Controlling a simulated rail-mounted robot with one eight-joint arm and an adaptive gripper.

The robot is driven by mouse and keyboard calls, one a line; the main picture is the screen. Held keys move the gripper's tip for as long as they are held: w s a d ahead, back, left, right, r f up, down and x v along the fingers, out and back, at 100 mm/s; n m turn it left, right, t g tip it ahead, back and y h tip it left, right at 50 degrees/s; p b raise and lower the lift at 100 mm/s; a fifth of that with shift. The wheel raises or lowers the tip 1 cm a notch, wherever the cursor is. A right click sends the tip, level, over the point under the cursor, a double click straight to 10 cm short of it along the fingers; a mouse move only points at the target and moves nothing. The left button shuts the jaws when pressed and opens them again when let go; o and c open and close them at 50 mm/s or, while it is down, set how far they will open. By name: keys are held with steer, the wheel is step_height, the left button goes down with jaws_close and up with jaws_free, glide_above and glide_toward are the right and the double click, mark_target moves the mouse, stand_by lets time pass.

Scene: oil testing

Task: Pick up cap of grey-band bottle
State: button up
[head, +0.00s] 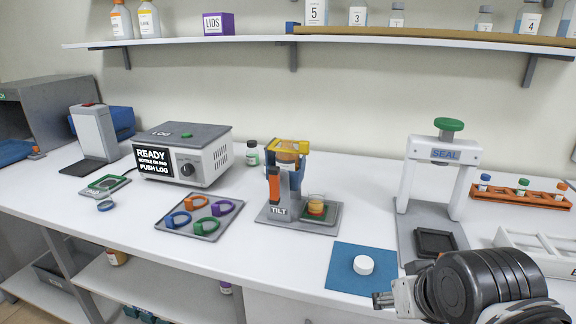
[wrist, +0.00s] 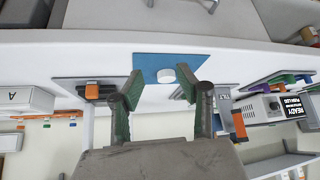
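A white round cap (head: 363,265) lies on a blue mat (head: 345,282) near the front edge of the bench. In the wrist view the cap (wrist: 166,75) shows on the mat (wrist: 150,62), beyond the gap between the fingertips and nearer the right finger. My gripper (wrist: 158,80) is open with nothing between its green-padded fingers. In the head view my gripper (head: 384,300) is at the lower right, to the right of the cap and apart from it. An orange-brown bottle (head: 287,158) sits in the tilt stand; I cannot make out a grey band on it.
The tilt stand (head: 276,212) and a beaker (head: 316,205) stand left of the mat. A white seal press (head: 405,185) stands right of it. A tray (head: 200,217) of coloured rings lies farther left. A shelf (head: 330,40) with bottles runs above.

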steer(key=o, duration=0.6)
steer(key=shift+c, duration=0.2)
steer(key=shift+r, duration=0.1)
steer(key=w+d+r+n+g+p, duration=0.1)
steer(key=w+r+n+g+p, duration=0.2)
steer(key=w+r+n+p, duration=0.35)
steer(key=n+g+y+p, duration=0.3)
steer(key=n+g+p, duration=0.1)
steer(key=n+p, duration=0.5)
glide_above(364, 262)
steer(key=d+b, duration=0.2)
steer(key=shift+n, duration=0.55)
step_height(364, 262, down, 8)
steer(key=shift+d+r, duration=0.1)
steer(key=shift+r, duration=0.05)
steer(key=shift+a+p+x, duration=0.1)
steer(key=shift+p+x, duration=0.1)
steer(key=shift+x, duration=1.15)
steer(key=shift+a+p+x, duration=0.15)
steer(key=shift+p+x, duration=0.05)
steer(key=shift+x, duration=1.15)
